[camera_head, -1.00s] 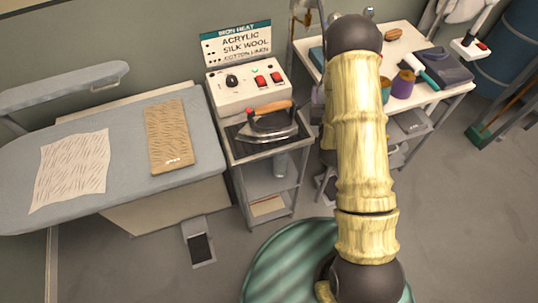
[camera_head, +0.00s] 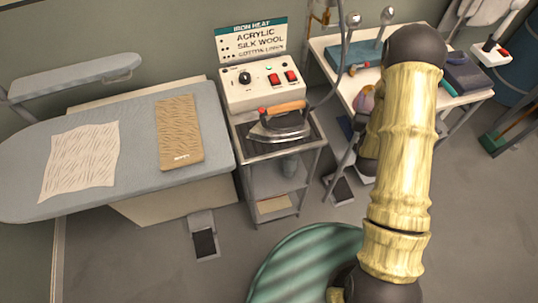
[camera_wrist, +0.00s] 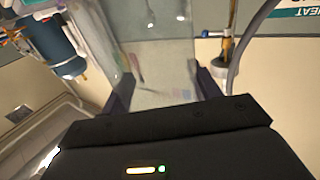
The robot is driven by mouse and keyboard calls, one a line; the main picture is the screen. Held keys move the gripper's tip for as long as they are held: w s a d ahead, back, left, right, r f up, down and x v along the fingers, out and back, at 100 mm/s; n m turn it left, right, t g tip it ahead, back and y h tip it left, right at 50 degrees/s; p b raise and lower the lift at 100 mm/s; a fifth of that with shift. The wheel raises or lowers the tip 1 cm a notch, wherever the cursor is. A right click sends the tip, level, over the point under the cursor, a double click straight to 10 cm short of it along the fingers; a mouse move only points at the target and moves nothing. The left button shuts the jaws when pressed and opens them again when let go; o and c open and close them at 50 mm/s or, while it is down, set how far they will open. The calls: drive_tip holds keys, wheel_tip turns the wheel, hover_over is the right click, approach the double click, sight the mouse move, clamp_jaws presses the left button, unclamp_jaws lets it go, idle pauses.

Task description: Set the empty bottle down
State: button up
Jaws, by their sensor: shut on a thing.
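In the wrist view my gripper (camera_wrist: 167,88) is shut on a clear, see-through bottle (camera_wrist: 158,62). The bottle stretches away between the two dark fingers, and its far end runs out of the picture at the top. I see no liquid in it, though the view through it is blurred. In the head view my own arm hides the gripper and the bottle. I cannot tell what surface, if any, the bottle touches.
A cart (camera_head: 268,188) carries a control box (camera_head: 262,85) and an iron (camera_head: 280,127). An ironing board (camera_head: 135,160) with two cloths stands left. A side table (camera_head: 330,43) at the right holds tools and pots, partly behind my arm. Floor shows between the board and the green-striped round mat (camera_head: 300,265).

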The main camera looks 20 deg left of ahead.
drive_tip(key=s+a+f+n+g+y+b, duration=0.25)
drive_tip(key=f+y+b, duration=0.25)
drive_tip(key=f+b, duration=0.75)
drive_tip(key=s+a+f+n+g+y+b, duration=0.15)
drive_tip(key=f+n+y+b, duration=0.45)
drive_tip(key=b, duration=1.2)
drive_tip(key=s+a+f+n+g+y+b, duration=0.1)
drive_tip(key=s+f+n+g+y+b, duration=0.15)
drive_tip(key=f+b, duration=1.15)
drive_tip(key=s+a+f+n+g+y+b, duration=0.1)
drive_tip(key=s+a+n+g+y+b, duration=0.1)
drive_tip(key=s+a+g+b, duration=0.3)
drive_tip(key=s+a+f+n+g+y+b, duration=0.1)
drive_tip(key=s+a+n+g+b, duration=0.1)
drive_tip(key=a, duration=0.6)
drive_tip(key=s+a+f+n+g+y+b, duration=0.1)
drive_tip(key=s+a+n+g+y+b, duration=0.1)
drive_tip(key=s+a+g+b, duration=0.3)
drive_tip(key=w+a+m+t+h+p, duration=0.5)
drive_tip(key=w+a+m+t, duration=0.3)
drive_tip(key=w+a+t, duration=0.4)
drive_tip(key=w+t, duration=0.1)
drive_tip(key=w, duration=0.1)
drive_tip(key=shift+w+a+r+h, duration=0.3)
drive_tip(key=shift+w+a+h, duration=0.05)
wheel_tip(320, 180, down, 6)
drive_tip(key=b, duration=0.2)
drive_tip(key=shift+f, duration=0.2)
